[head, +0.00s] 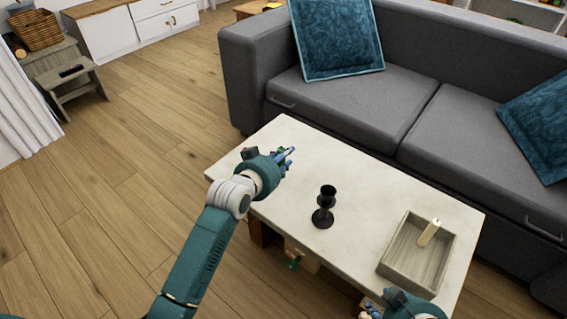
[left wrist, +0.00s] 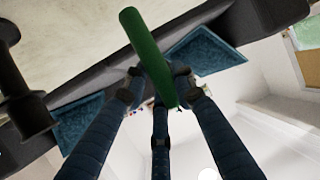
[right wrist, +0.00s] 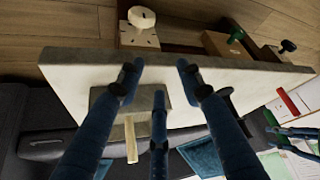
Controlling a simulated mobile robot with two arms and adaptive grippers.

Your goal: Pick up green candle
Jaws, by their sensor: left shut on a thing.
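The green candle (left wrist: 142,40) is in the left wrist view, held between the fingers of my left gripper (left wrist: 158,85). In the head view my left gripper (head: 286,156) is over the far left part of the pale table (head: 300,150); the candle cannot be made out clearly there. A black candle holder (head: 323,207) stands upright and empty mid-table, apart from the gripper, and also shows at the left wrist view's left edge (left wrist: 28,90). My right gripper (right wrist: 158,75) is open and empty; in the head view it is mostly cut off at the bottom edge (head: 372,309).
A grey sofa (head: 370,110) stands behind the table. Wooden floor at the left is clear.

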